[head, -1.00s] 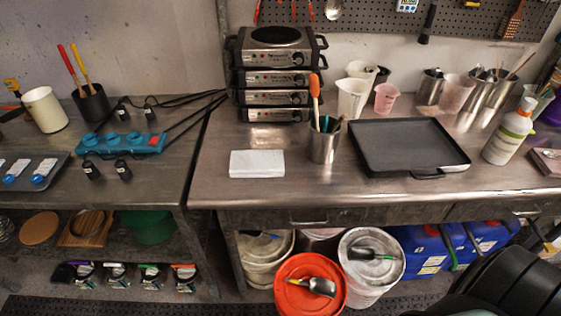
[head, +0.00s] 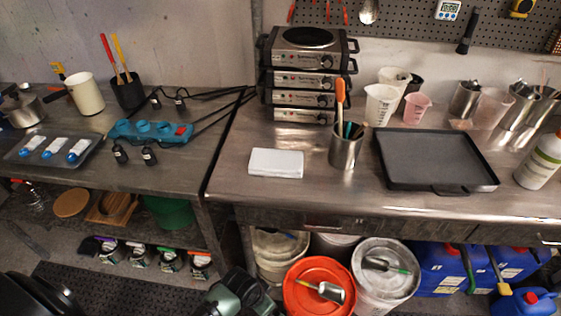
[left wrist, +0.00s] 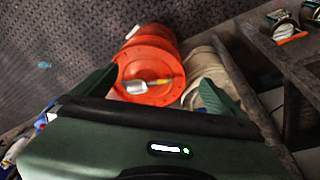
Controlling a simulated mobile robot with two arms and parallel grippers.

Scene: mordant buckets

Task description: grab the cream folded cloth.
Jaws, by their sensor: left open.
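The pale folded cloth (head: 276,163) lies flat on the metal worktop (head: 240,190), near its left front, in the head view. It looks off-white and rectangular. My left gripper (head: 240,292) shows dark green at the bottom edge of the head view, below the worktop's front and apart from the cloth. In the left wrist view its two green fingers (left wrist: 160,92) are spread with nothing between them, and the orange bucket is beyond. I cannot make out the cloth in the left wrist view. My right gripper is not in view.
A metal cup of tools (head: 345,152) stands right of the cloth, with stacked hot plates (head: 305,75) behind. A dark tray (head: 436,160) is farther right. Below the worktop are an orange-lidded bucket (head: 305,302) and a white-lidded bucket (head: 400,285). The worktop just around the cloth is clear.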

